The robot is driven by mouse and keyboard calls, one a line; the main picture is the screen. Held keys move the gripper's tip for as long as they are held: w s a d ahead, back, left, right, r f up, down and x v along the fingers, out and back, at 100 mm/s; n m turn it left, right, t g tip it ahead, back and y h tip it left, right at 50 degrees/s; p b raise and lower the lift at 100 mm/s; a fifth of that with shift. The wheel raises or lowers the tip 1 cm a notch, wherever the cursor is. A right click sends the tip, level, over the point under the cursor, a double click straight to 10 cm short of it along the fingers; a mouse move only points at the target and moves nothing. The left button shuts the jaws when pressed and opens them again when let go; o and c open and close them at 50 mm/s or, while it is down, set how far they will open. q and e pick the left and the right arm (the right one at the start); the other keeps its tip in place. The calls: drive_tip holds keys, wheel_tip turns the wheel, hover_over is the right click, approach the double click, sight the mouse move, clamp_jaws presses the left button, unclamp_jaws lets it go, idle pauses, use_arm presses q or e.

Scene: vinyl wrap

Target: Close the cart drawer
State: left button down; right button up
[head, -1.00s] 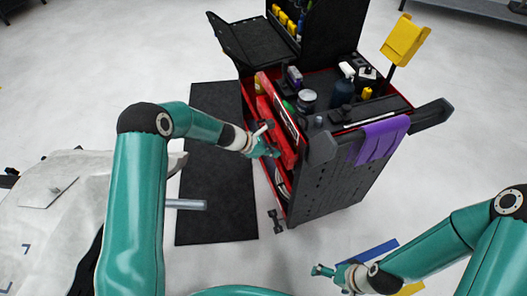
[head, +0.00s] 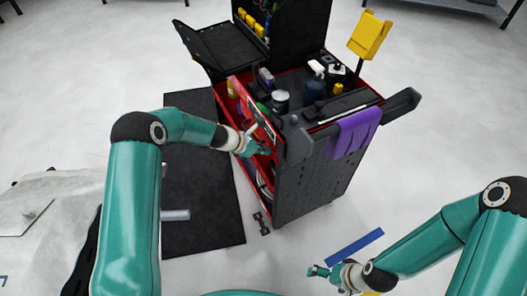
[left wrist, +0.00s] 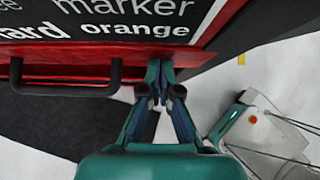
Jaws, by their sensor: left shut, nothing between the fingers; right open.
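The cart (head: 315,165) is black and red and stands at the centre of the head view. Its red drawer (head: 267,158) is on the cart's left side and is partly hidden by my left gripper. In the left wrist view, the red drawer front (left wrist: 65,72) carries a white-lettered label and a black bar handle (left wrist: 65,88). My left gripper (head: 262,147) is shut and empty. Its fingertips (left wrist: 158,72) are at the right end of the drawer front, beside the handle; contact is hard to tell. My right gripper (head: 316,271) is open and empty, low over the floor, away from the cart.
Bottles and jars stand on the cart top, and a purple cloth (head: 355,132) hangs from its right side. A black mat (head: 200,190) lies left of the cart. A blue strip (head: 354,243) lies on the floor near my right gripper. Floor right of the cart is clear.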

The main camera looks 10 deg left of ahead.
use_arm(q)
drive_tip(key=shift+w+d+r, duration=0.15)
drive_tip(key=shift+d+r, duration=0.1)
drive_tip(key=shift+d, duration=0.1)
drive_tip(key=shift+a, duration=0.1)
